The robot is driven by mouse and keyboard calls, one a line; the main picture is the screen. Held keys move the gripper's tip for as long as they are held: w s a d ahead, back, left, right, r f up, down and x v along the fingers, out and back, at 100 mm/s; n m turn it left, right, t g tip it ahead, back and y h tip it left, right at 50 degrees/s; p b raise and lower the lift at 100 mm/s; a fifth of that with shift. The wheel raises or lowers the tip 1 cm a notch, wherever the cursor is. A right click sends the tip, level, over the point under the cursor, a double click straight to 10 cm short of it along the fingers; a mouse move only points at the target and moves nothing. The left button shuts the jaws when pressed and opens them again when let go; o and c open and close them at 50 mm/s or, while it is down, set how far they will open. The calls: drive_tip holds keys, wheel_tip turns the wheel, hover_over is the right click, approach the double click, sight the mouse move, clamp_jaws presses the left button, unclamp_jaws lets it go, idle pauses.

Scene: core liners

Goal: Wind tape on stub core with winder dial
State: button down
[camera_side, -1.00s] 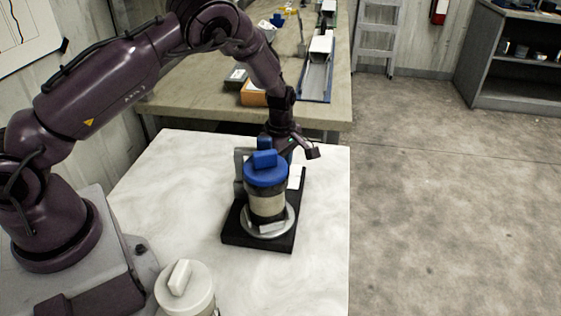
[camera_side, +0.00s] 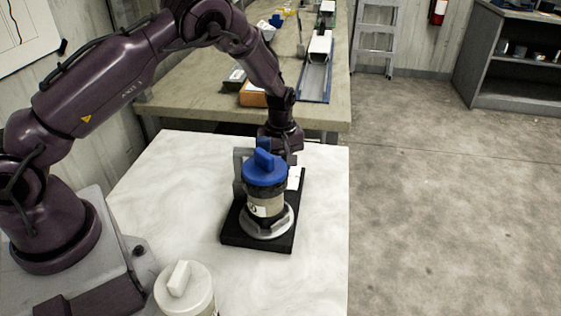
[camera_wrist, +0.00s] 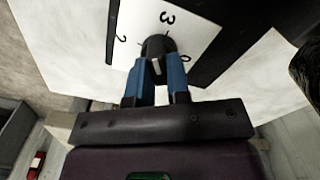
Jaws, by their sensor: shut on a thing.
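The stub core (camera_side: 264,207) stands upright on a round grey turntable (camera_side: 283,226) on the black winder base (camera_side: 236,233). It has a blue cap (camera_side: 265,173) with a raised handle, a beige band and a white label facing the camera. The winder dial has a white numbered plate (camera_wrist: 198,40) and a black knob (camera_wrist: 157,44); the plate's edge also shows right of the core in the side view (camera_side: 296,178). My gripper (camera_wrist: 159,62) is shut on the knob, one blue finger on each side. Its fingertips are hidden behind the core in the side view.
A white-lidded container (camera_side: 184,290) stands at the front of the white table (camera_side: 325,240). A grey upright (camera_side: 238,172) rises from the base beside the core. The table's right side is clear. A workbench (camera_side: 200,100) with boxes stands behind.

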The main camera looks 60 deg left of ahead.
drive_tip(key=c, duration=1.1)
unclamp_jaws()
wheel_tip(320, 180, up, 13)
drive_tip(key=shift+r, duration=0.1)
